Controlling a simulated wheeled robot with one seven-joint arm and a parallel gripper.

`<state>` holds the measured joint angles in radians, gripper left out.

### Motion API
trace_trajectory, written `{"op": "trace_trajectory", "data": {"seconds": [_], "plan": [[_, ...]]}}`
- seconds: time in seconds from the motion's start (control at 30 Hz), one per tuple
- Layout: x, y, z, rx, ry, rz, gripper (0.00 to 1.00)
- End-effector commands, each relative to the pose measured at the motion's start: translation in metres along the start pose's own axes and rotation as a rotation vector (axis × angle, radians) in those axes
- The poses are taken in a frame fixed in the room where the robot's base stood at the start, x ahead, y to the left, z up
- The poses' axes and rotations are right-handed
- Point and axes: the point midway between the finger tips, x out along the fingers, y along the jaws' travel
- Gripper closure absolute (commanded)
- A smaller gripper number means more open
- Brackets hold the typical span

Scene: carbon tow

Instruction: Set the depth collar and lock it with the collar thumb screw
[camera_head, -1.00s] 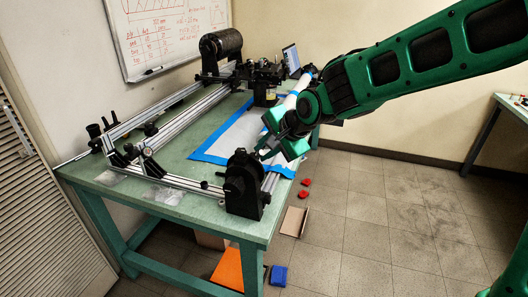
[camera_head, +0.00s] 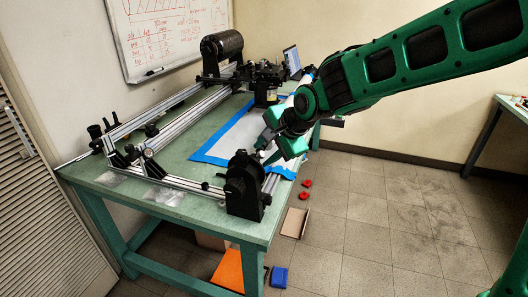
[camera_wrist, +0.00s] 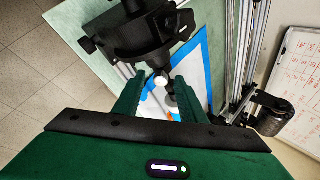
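A black fixture (camera_head: 243,185) stands at the near right corner of the bench, on the end of a rail. It also fills the top of the wrist view (camera_wrist: 135,32), with a dark knob (camera_wrist: 88,45) on its left side. A short rod with a pale round end (camera_wrist: 160,82) points from it towards my gripper. I cannot tell which part is the depth collar or its thumb screw. My gripper (camera_head: 268,150) is beside the fixture, above the bench edge. In the wrist view its green fingers (camera_wrist: 159,90) are apart, with the rod end seen between them and no contact visible.
The green bench (camera_head: 190,205) carries aluminium rails (camera_head: 195,112), a black roller (camera_head: 222,44) and a blue-edged white sheet (camera_head: 238,135). Red pieces (camera_head: 306,183), a blue box (camera_head: 280,277) and an orange panel (camera_head: 229,268) are below or beside the bench. The floor at right is clear.

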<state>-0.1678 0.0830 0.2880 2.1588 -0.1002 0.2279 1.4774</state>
Motion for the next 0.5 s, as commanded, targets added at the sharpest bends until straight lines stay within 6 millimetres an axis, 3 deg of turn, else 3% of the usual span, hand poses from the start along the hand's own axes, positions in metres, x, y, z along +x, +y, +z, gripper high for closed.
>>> {"op": "trace_trajectory", "data": {"seconds": [0.27,0.5], "plan": [[-0.003,-0.001,0.000,-0.001,0.000,-0.003,0.62],[-0.031,-0.002,-0.001,-0.001,0.002,-0.006,0.62]]}}
